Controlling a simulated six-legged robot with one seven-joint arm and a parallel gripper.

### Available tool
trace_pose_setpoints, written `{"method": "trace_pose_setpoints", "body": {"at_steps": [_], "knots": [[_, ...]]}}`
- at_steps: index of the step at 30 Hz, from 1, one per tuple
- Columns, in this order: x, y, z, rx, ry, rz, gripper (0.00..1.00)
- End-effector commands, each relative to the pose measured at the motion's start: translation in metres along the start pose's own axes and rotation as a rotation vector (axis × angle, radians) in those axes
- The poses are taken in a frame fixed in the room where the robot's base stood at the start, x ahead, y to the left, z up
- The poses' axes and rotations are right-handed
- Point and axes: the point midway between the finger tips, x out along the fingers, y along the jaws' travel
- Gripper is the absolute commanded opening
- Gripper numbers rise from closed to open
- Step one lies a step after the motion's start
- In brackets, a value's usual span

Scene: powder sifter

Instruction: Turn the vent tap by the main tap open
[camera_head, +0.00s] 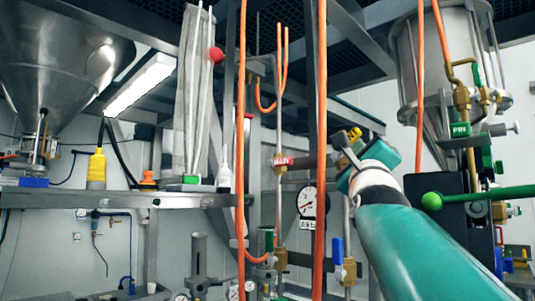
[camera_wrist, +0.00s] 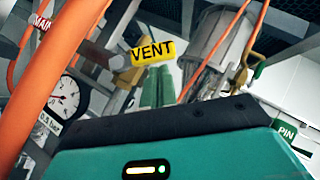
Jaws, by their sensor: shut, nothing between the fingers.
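The yellow vent tap handle, labelled VENT (camera_wrist: 153,51), shows in the middle of the wrist view. In the head view it is a small yellow piece (camera_head: 354,134) beside the pipework, partly hidden behind my gripper. The main tap has a red and white MAIN label (camera_head: 283,162) to its left. It also shows at the left edge of the wrist view (camera_wrist: 42,22). My gripper (camera_wrist: 158,72) is shut and empty, its green fingers just below the VENT label. I cannot tell whether they touch it. In the head view my gripper (camera_head: 350,158) is close beside the tap.
Orange hoses (camera_head: 320,150) hang in front of the pipes, and one crosses close at the left of the wrist view (camera_wrist: 60,70). A round gauge (camera_head: 307,201) is below the taps. A PIN-labelled valve (camera_head: 460,130) and a green-knobbed lever (camera_head: 480,195) stand at right.

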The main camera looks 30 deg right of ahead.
Motion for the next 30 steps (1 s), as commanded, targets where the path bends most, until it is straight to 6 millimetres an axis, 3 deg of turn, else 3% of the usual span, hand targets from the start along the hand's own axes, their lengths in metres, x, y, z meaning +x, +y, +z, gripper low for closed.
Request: {"method": "trace_pose_setpoints", "body": {"at_steps": [20,30], "knots": [[0.005,-0.005,0.006,-0.082,-0.002,0.082,0.0],[0.016,-0.011,0.017,-0.243,-0.004,0.244,0.0]]}}
